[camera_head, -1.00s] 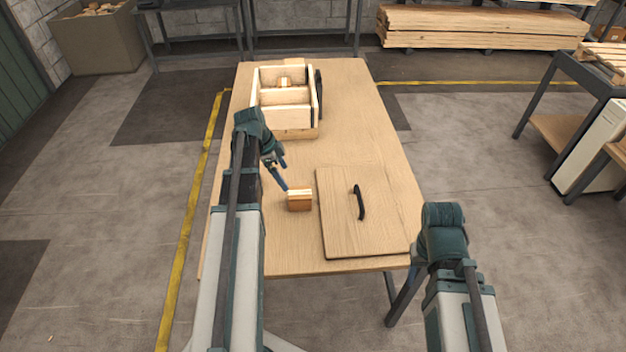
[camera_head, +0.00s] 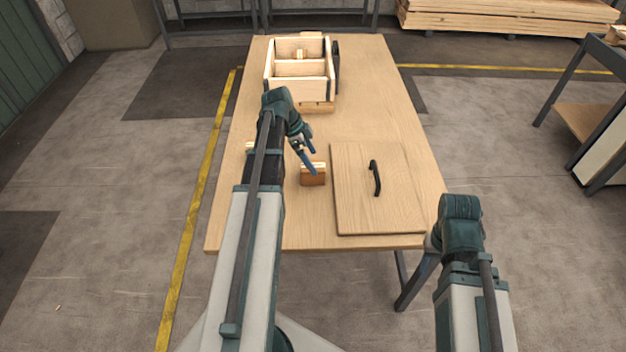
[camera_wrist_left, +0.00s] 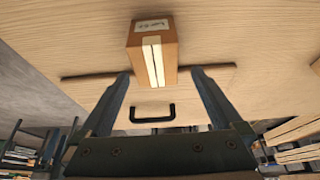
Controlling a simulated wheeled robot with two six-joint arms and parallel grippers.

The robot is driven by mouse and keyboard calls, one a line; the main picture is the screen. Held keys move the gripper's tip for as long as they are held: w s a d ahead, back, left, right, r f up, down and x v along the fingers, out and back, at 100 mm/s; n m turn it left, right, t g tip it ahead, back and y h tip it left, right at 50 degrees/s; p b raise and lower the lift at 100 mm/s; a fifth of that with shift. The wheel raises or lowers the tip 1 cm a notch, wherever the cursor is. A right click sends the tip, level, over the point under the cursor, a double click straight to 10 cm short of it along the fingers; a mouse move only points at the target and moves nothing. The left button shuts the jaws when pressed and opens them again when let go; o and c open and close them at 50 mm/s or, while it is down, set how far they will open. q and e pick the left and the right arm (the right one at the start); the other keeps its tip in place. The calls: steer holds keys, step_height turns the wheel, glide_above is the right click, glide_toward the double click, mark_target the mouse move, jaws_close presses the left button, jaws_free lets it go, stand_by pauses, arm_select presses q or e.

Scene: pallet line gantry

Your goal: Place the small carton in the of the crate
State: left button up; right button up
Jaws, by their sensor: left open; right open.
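The small carton (camera_head: 313,175) is a brown box with a pale strip on top, standing on the table left of the wooden lid. In the left wrist view the carton (camera_wrist_left: 152,50) shows a white label and lies just beyond the fingertips. My left gripper (camera_head: 312,168) is open and empty, close above the carton and partly in front of it. Its two fingers (camera_wrist_left: 158,78) are spread apart in the left wrist view. The wooden crate (camera_head: 268,88) stands at the far end of the table, with a divider making two compartments. My right gripper is hidden at the front right, below its wrist.
The flat wooden lid (camera_head: 400,205) with a black handle (camera_head: 375,178) lies right of the carton. A small block is in the crate's far compartment. The table (camera_head: 375,110) is clear between crate and lid. A pale object (camera_head: 250,147) shows beside my left arm.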

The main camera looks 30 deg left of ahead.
mark_target(306, 178)
arm_select(q)
steer(key=shift+w+d+f, duration=0.1)
steer(key=shift+d+f, duration=0.1)
steer(key=shift+f, duration=0.25)
arm_select(e)
steer(key=shift+f, duration=0.45)
arm_select(q)
steer(key=b+x, duration=0.3)
steer(key=s+b+x, duration=0.1)
steer(key=b, duration=0.1)
steer(key=shift+w+a+f, duration=0.15)
steer(key=shift+f, duration=0.4)
steer(key=shift+w+f, duration=0.1)
steer(key=shift+f, duration=0.1)
steer(key=shift+r, duration=0.1)
arm_select(e)
step_height(306, 178, down, 5)
steer(key=shift+f, duration=0.1)
arm_select(q)
jaws_close()
